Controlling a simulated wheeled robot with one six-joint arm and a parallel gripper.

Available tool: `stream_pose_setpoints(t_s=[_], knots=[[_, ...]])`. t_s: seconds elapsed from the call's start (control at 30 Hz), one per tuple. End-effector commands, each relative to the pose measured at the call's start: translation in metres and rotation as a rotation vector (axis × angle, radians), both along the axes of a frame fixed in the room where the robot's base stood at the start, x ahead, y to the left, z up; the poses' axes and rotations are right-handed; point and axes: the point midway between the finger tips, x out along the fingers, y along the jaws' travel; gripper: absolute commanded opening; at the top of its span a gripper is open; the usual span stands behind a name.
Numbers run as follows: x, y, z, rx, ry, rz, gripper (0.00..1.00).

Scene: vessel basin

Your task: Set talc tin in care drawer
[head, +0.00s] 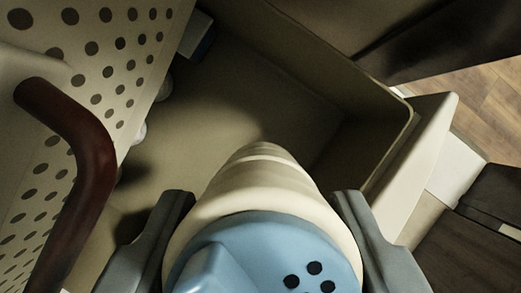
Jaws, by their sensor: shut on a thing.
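The talc tin (265,195) has a cream body and a blue top with several dark holes. It is at the bottom middle of the head view, with its cream end pointing away from me. My gripper (262,215) is shut on it, one grey finger on each side. The open drawer (225,105), beige inside, lies beyond and below the tin. Its front panel (418,165) is at the right. The tin appears over the drawer's interior; I cannot tell its height above the floor. The tin and fingers hide the near part of the drawer.
A perforated cream panel (95,60) with a dark red curved handle (85,140) covers the left side. Small pale round things (140,132) and a dark box-like thing (198,38) sit near the drawer's left edge. The drawer's middle floor looks clear. Wooden flooring (480,95) shows at right.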

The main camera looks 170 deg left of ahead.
Motion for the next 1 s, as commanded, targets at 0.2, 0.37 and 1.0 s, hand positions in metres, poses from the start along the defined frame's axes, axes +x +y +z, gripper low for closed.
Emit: stream_pose_setpoints(t_s=[0.2,0.37,1.0], knots=[[0.000,0.000,-0.049,0.000,0.003,0.000,0.18],[0.000,0.000,-0.084,0.000,0.003,0.000,0.18],[0.000,0.000,-0.163,0.000,0.001,0.000,0.18]])
